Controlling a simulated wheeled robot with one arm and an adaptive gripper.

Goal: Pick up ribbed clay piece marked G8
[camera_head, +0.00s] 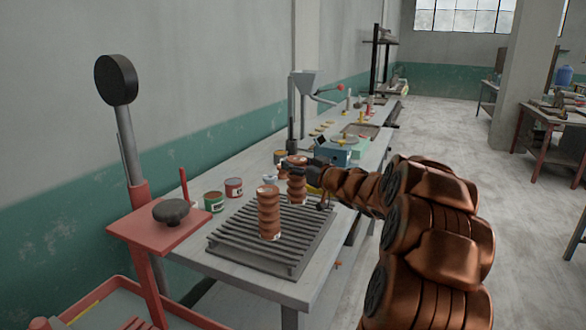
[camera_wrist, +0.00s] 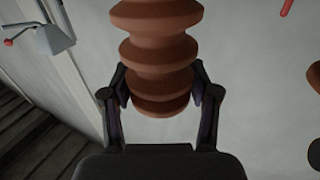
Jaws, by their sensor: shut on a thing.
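A brown ribbed clay piece (camera_head: 297,188) stands upright at the back of the slatted rack (camera_head: 228,252). My gripper (camera_head: 302,170) is shut on it, reaching in from the right. In the wrist view the ribbed piece (camera_wrist: 158,52) fills the upper middle, with a finger of my gripper (camera_wrist: 159,95) pressed on each side. I cannot tell whether its base touches the slats. A second brown ribbed piece (camera_head: 268,215) stands upright on the rack, nearer the front. I cannot read a G8 mark on either piece.
A green can (camera_head: 214,202) and a red can (camera_head: 233,187) stand on the bench left of the rack. A red stand with a dark disc (camera_head: 170,211) is at the front left. A hopper (camera_head: 304,82) and a blue box (camera_head: 337,153) are farther back.

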